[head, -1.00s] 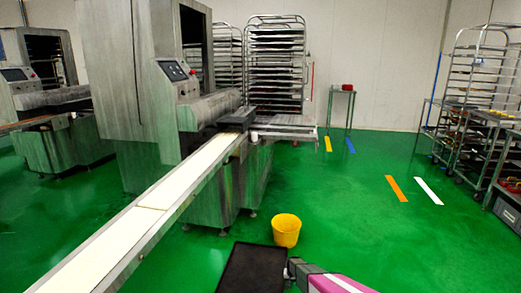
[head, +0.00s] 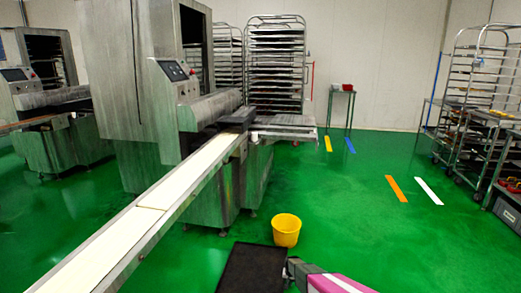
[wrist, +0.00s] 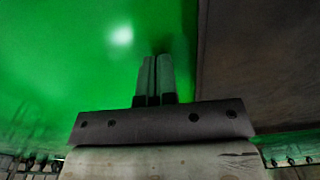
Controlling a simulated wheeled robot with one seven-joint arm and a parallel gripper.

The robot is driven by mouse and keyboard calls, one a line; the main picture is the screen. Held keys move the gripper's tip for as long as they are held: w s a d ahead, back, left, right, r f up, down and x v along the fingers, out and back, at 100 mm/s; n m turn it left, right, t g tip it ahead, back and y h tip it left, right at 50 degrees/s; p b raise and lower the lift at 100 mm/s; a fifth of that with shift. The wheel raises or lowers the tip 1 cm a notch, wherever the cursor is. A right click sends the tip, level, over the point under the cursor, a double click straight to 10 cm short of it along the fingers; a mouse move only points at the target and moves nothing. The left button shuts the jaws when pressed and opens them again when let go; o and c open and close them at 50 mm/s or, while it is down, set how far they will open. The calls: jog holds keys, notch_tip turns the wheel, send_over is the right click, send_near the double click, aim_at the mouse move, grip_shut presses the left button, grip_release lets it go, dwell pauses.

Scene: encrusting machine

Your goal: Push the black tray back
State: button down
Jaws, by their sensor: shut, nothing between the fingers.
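The black tray (head: 252,268) is at the bottom middle of the head view, a dark flat rectangle whose near end is cut off by the frame. In the wrist view a dark brownish surface (wrist: 262,65), probably the tray, fills the right side, with its edge just right of my fingers. My gripper (wrist: 156,62) is shut and empty, its two fingers side by side over green floor. In the head view my arm's dark end lies close to the tray's right side; I cannot tell whether it touches.
A yellow bucket (head: 286,230) stands on the floor just beyond the tray. The long white conveyor (head: 150,215) of the steel machine (head: 160,90) runs along the left. Green floor (head: 370,240) is open to the right. Tray racks (head: 277,70) stand at the back.

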aim_at(244, 278)
jog(key=shift+w+a, duration=0.95)
jog(key=shift+a, duration=3.85)
jog(key=shift+w+a, duration=0.9)
jog(key=shift+a, duration=3.85)
jog(key=shift+w+a, duration=0.95)
jog(key=shift+a, duration=3.85)
jog(key=shift+s+d+r, duration=0.15)
jog(key=shift+d+r, duration=0.55)
jog(key=shift+r, duration=0.3)
jog(key=shift+s+d+r, duration=0.1)
jog(key=shift+d+r, duration=0.55)
jog(key=shift+r, duration=0.35)
jog(key=shift+s+d+r, duration=0.15)
jog(key=shift+d+r, duration=0.55)
jog(key=shift+r, duration=0.3)
jog(key=s+d+r, duration=0.8)
jog(key=s+r, duration=0.4)
jog(key=r, duration=0.4)
jog(key=s+d+r+n, duration=0.1)
jog(key=s+d+r, duration=0.8)
jog(key=s+r, duration=0.4)
jog(key=s+d+r+n, duration=0.1)
jog(key=s+d+r, duration=0.7)
jog(key=r, duration=1.1)
jog(key=s, duration=0.4)
jog(key=shift+s+d+g, duration=0.15)
jog(key=shift+d+g, duration=0.1)
jog(key=shift+g, duration=0.05)
jog(key=shift+r, duration=0.1)
